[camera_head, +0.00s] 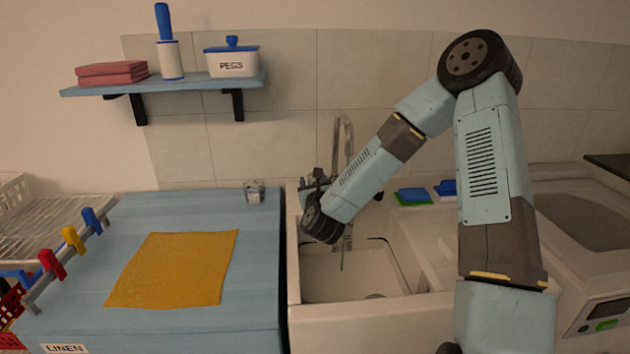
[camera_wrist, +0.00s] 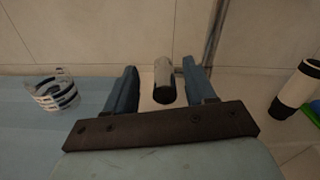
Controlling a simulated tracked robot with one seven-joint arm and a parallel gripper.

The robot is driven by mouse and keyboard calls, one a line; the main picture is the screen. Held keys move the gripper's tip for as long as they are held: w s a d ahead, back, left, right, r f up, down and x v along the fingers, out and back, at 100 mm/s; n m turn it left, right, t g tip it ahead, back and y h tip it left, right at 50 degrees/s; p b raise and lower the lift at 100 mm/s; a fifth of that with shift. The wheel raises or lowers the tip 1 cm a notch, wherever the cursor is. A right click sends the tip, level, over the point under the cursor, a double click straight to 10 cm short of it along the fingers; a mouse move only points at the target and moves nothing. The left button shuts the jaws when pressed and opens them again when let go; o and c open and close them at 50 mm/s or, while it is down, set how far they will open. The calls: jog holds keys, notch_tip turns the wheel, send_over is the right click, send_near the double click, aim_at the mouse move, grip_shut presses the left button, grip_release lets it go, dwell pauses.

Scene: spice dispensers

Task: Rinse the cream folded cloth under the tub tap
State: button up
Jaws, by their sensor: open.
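The white tub (camera_head: 294,262) stands right of the blue counter. Its tall curved metal tap (camera_head: 343,128) rises at the back, partly behind my arm. My gripper (camera_head: 316,184) is over the tub's back edge, its fingers small and dark there. In the wrist view my gripper (camera_wrist: 160,82) is open, a blue finger on each side. A grey cylinder with a dark end (camera_wrist: 164,82) shows between the fingers, perhaps part of the tap; I cannot tell whether they touch it. I cannot make out a cream folded cloth. A small pale patch on the tub floor is unclear.
A mustard cloth (camera_head: 175,269) lies flat on the blue counter (camera_head: 255,270). A glass (camera_head: 255,191) stands at its back edge. A shelf (camera_head: 160,86) holds pink folded cloths (camera_head: 112,73), a lint roller (camera_head: 168,45) and a peg box (camera_head: 232,62). Sponges (camera_head: 412,196) lie right of the tap.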

jog(key=shift+w+d, duration=0.1)
jog(key=shift+d, duration=0.1)
jog(key=shift+c, duration=0.2)
jog(key=shift+c, duration=0.8)
grip_shut()
